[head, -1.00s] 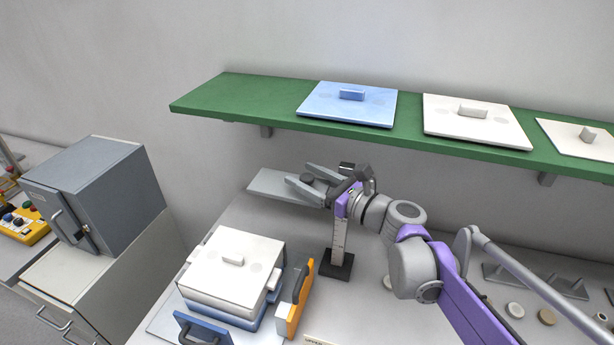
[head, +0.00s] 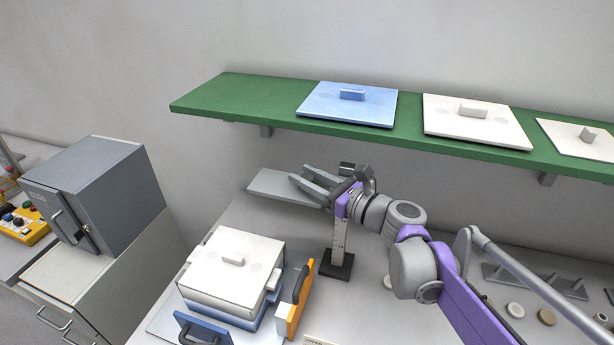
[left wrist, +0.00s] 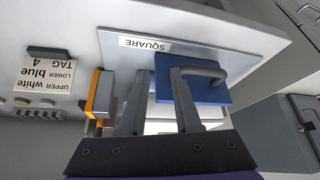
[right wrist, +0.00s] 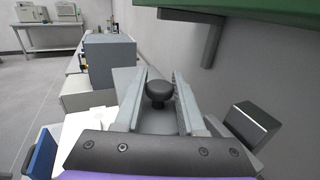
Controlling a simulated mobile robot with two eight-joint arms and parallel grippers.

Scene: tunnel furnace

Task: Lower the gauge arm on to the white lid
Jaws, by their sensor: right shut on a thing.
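The gauge stand has a black base (head: 337,264) and an upright scale post (head: 339,238). The gauge arm (head: 276,187) appears as a flat grey plate reaching left from near the post top, raised above the table. My right gripper (head: 306,182) is shut on the arm's black knob (right wrist: 158,90), seen between the fingers in the right wrist view; it partly hides the joint with the post. The white lid (head: 222,275) lies on the white-and-blue stack, in front and left of the post, apart from the arm. My left gripper (left wrist: 161,71) is open before a blue handled block (left wrist: 205,88).
An orange handled block (head: 296,302) stands between the stack and the gauge base. A green shelf (head: 230,100) with a blue lid (head: 345,106) and white lids overhangs behind. A grey furnace box (head: 100,195) is at left. Small discs lie at right.

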